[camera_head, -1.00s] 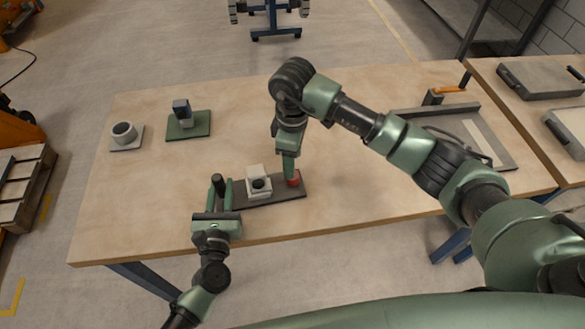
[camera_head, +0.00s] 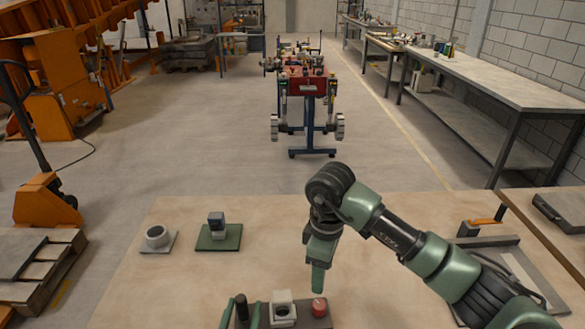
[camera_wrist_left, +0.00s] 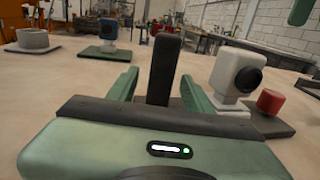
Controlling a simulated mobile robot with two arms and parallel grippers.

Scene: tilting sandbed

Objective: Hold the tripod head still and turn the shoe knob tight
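The tripod head appears to be the white block with a dark round face (camera_head: 282,311) on a dark base plate; it also shows in the left wrist view (camera_wrist_left: 236,72). A black upright post (camera_wrist_left: 163,70) stands left of it. A red round knob (camera_head: 319,307), probably the shoe knob, sits at the plate's right; in the wrist view (camera_wrist_left: 269,101) nothing touches it. My left gripper (camera_wrist_left: 158,88) is open, its green fingers on either side of the post with gaps. My right gripper (camera_head: 318,288) hangs above the red knob, apart from it; its opening cannot be made out.
A grey ring piece (camera_head: 158,238) on a pale plate and a blue-grey device (camera_head: 217,226) on a green plate stand at the left. A grey tray (camera_head: 520,265) lies at the right. The middle of the wooden table (camera_head: 270,240) is clear.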

